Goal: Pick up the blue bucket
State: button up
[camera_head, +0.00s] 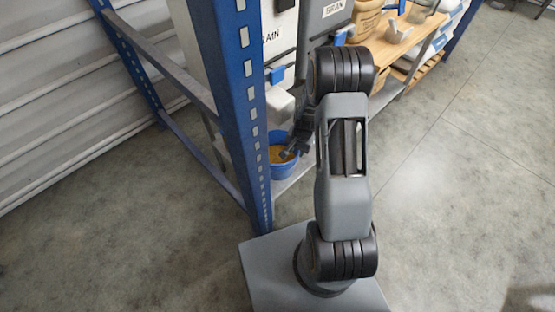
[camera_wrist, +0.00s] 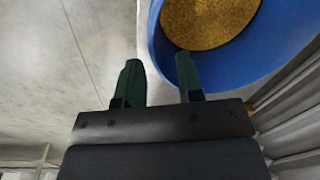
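The blue bucket (camera_head: 283,170) stands upright on a low grey shelf behind the blue rack post, with brown grain-like material in it. My gripper (camera_head: 288,154) is at the bucket's upper right side in the head view, over its rim, and partly hides it. In the wrist view the bucket (camera_wrist: 240,70) fills the upper right, its brown contents showing. There my gripper (camera_wrist: 159,64) is open, with a clear gap between its two dark green fingers. The right finger overlaps the bucket's blue edge; I cannot tell whether it touches. Nothing is seen held between the fingers.
The blue rack post (camera_head: 240,110) stands close left of my arm. Above the bucket hang hoppers with a grain label (camera_head: 280,30) and blue-handled outlets. A wooden shelf (camera_head: 400,40) with containers and a scoop is further back. The concrete floor (camera_head: 460,190) at right is clear.

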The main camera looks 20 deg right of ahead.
aim_at(296, 157)
jog(key=f+b, duration=0.1)
jog(key=f, duration=0.1)
jog(key=f+b, duration=0.1)
jog(key=f, duration=0.2)
jog(key=shift+s+a, duration=0.1)
jog(key=shift+a, duration=0.1)
grip_shut()
dwell(0.4)
